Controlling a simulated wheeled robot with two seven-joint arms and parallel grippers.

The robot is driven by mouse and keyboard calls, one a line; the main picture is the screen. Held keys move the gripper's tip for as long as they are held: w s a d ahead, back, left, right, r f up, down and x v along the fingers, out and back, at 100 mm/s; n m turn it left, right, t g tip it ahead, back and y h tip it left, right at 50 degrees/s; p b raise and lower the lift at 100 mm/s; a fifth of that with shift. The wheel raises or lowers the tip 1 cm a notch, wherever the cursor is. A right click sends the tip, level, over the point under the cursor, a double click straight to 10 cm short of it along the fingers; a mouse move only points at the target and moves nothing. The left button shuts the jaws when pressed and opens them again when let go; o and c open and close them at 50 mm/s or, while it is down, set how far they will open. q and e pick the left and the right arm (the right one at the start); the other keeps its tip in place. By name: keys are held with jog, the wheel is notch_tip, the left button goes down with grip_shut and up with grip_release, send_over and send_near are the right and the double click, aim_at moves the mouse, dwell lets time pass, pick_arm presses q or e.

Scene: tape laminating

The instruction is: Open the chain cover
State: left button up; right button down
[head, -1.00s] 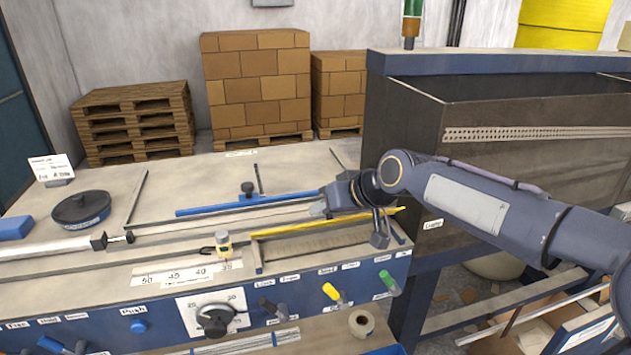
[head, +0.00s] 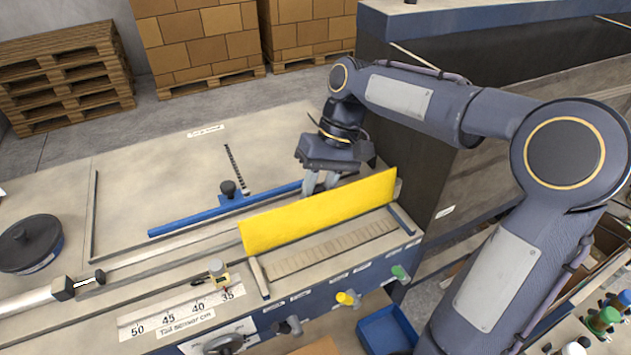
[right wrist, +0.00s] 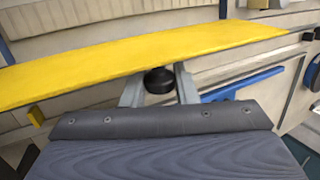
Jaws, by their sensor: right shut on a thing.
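The yellow chain cover (head: 320,212) stands tilted up, nearly upright, along the back of an open slot (head: 335,247) in the machine top. In the right wrist view the cover (right wrist: 130,62) runs across as a long yellow panel. My right gripper (head: 320,188) is behind the cover, near its middle, with its fingertips partly hidden by the panel. In the right wrist view a round black knob (right wrist: 159,80) sits between its two fingers at the cover, and the gripper is shut on the cover there. My left gripper is not in view.
A blue bar (head: 225,208) with a black knob lies left of the gripper. A small yellow-and-clear device (head: 218,272) stands by the ruler scale. A black disc (head: 30,243) is at the far left. A dark bin wall (head: 450,150) rises close on the right.

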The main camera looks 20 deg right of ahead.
jog(key=shift+w+f+g, duration=0.5)
jog(key=shift+w+g, duration=0.1)
jog(key=shift+g, duration=0.5)
jog(key=c, duration=1.2)
grip_release()
jog(key=v, duration=0.7)
jog(key=shift+r, duration=0.35)
jog(key=shift+w+d+b, duration=0.1)
jog(key=shift+w+b, duration=0.05)
jog(key=shift+b, duration=0.15)
